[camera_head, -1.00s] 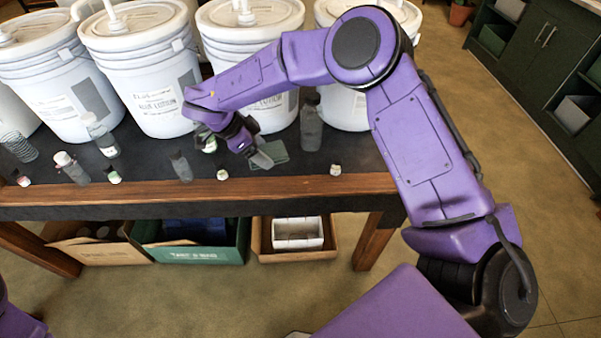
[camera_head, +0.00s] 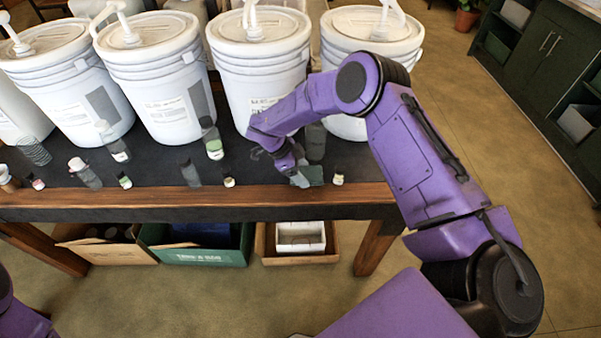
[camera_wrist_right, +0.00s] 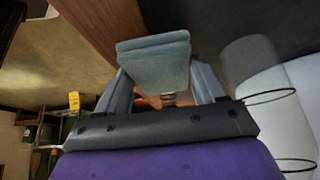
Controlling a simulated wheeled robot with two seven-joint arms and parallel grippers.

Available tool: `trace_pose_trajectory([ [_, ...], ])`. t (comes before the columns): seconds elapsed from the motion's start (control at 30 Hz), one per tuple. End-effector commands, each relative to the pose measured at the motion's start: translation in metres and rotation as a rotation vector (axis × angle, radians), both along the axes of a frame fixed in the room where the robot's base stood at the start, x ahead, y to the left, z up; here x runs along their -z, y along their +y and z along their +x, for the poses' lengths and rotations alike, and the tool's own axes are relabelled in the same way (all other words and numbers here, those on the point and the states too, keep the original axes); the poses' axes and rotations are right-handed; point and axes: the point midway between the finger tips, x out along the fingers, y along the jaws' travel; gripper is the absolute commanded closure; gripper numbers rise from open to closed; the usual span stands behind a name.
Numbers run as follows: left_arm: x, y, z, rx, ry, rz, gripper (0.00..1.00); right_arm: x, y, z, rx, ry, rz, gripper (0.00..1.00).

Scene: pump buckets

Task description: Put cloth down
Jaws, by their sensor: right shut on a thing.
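The cloth (camera_head: 313,175) is a small, folded grey-green square near the front edge of the table, toward its right end. In the right wrist view the cloth (camera_wrist_right: 153,62) sits between my two grey fingers and sticks out past them. My right gripper (camera_head: 299,179) is shut on it and points down; it also shows in the right wrist view (camera_wrist_right: 160,85). I cannot tell whether the cloth touches the tabletop. My left gripper is out of view.
White pump buckets (camera_head: 165,105) stand in a row along the back of the dark table (camera_head: 150,172). Several clear bottles stand in front, including a green-labelled one (camera_head: 213,140). A small jar (camera_head: 338,178) is just right of the cloth. Crates (camera_head: 200,246) sit below.

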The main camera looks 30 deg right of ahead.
Motion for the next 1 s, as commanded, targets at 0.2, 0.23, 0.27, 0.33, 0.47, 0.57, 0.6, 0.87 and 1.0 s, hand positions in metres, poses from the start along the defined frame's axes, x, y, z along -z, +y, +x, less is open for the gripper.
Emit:
trace_pose_trajectory([
  [0.2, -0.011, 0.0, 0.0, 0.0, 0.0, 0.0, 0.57, 0.021, 0.003, 0.0, -0.003, 0.001, 0.001, 0.59],
  [0.23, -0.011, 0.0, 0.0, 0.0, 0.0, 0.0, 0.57, 0.021, 0.003, 0.0, -0.003, 0.001, 0.001, 0.59],
  [0.27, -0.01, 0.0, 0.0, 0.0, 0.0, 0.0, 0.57, 0.021, 0.003, 0.0, -0.003, 0.001, 0.001, 0.59],
  [0.33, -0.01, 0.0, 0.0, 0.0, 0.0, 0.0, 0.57, 0.021, 0.003, 0.0, -0.003, 0.001, 0.002, 0.59],
  [0.47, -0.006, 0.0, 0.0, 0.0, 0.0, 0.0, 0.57, 0.025, 0.003, 0.0, -0.003, 0.001, 0.002, 0.59],
  [0.57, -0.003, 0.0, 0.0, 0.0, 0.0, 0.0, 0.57, 0.028, 0.003, 0.0, -0.003, 0.001, 0.002, 0.59],
  [0.6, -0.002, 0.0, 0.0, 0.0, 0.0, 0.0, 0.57, 0.029, 0.003, 0.0, -0.003, 0.001, 0.002, 0.59],
  [0.87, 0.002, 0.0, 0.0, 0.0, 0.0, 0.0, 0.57, 0.036, 0.003, -0.003, -0.003, 0.006, 0.003, 0.59],
  [1.0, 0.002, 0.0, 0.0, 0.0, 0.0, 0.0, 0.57, 0.037, 0.004, -0.004, -0.003, 0.009, 0.004, 0.05],
])
